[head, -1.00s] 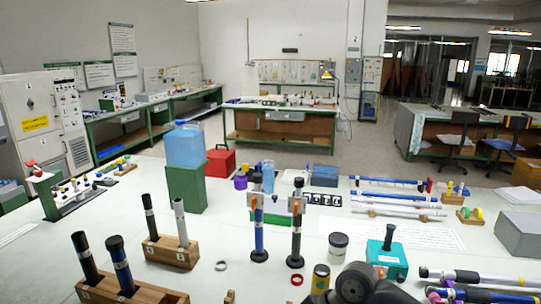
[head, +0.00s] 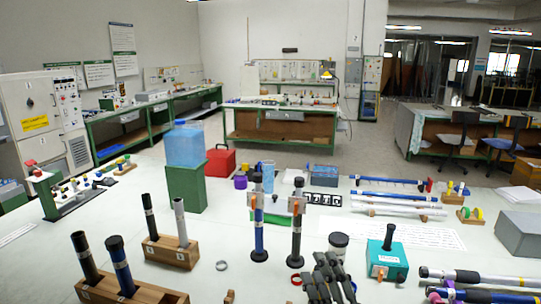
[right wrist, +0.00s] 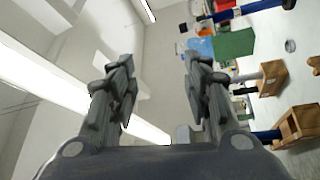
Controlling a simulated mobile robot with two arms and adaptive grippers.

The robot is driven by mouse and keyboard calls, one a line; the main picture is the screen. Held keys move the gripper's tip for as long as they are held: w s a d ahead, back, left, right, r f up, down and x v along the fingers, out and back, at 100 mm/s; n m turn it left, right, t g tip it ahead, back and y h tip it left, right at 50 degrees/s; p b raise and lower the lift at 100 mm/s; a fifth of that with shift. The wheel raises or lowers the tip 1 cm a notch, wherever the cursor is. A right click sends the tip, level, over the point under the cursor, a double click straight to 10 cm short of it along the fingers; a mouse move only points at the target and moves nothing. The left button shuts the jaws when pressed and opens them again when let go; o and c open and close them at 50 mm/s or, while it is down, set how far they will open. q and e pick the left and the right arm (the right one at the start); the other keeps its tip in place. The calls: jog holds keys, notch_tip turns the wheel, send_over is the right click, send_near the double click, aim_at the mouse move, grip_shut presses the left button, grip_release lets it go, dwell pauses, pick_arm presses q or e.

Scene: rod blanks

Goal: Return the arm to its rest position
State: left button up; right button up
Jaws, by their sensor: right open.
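My right gripper (head: 324,264) is at the bottom centre of the head view, over the near part of the table. In the right wrist view the two fingers (right wrist: 157,65) stand wide apart with nothing between them. My left gripper is not in view. Rod blanks stand upright in a front wooden block (head: 150,296) and in a second wooden block (head: 172,253) at the left. A blue rod (head: 259,235) and a dark rod (head: 296,240) stand on round bases just beyond my right gripper.
Long rods (head: 480,277) lie at the right. A green block (head: 186,188) carries a blue container (head: 185,145).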

jog(key=s+d+f+m+g+h, duration=0.35)
jog(key=s+d+f+m, duration=0.2)
jog(key=f, duration=0.35)
jog(key=s+d+f+m+g+h, duration=0.2)
jog(key=s+d+f+m+g, duration=0.3)
jog(key=f, duration=0.4)
jog(key=s+f+m+g, duration=0.3)
jog(key=s+f+g, duration=0.15)
jog(key=s, duration=0.35)
jog(key=s+f+m+g, duration=0.25)
jog(key=s+f, duration=0.25)
jog(key=s, duration=0.3)
notch_tip(320, 180, down, 26)
jog(key=s+r+g, duration=0.1)
jog(key=s+g, duration=0.1)
jog(key=s+d+f+g, duration=0.1)
jog(key=s+d+f, duration=0.2)
jog(key=s+f, duration=1.4)
jog(key=shift+f+n, duration=0.3)
jog(key=shift+n, duration=0.1)
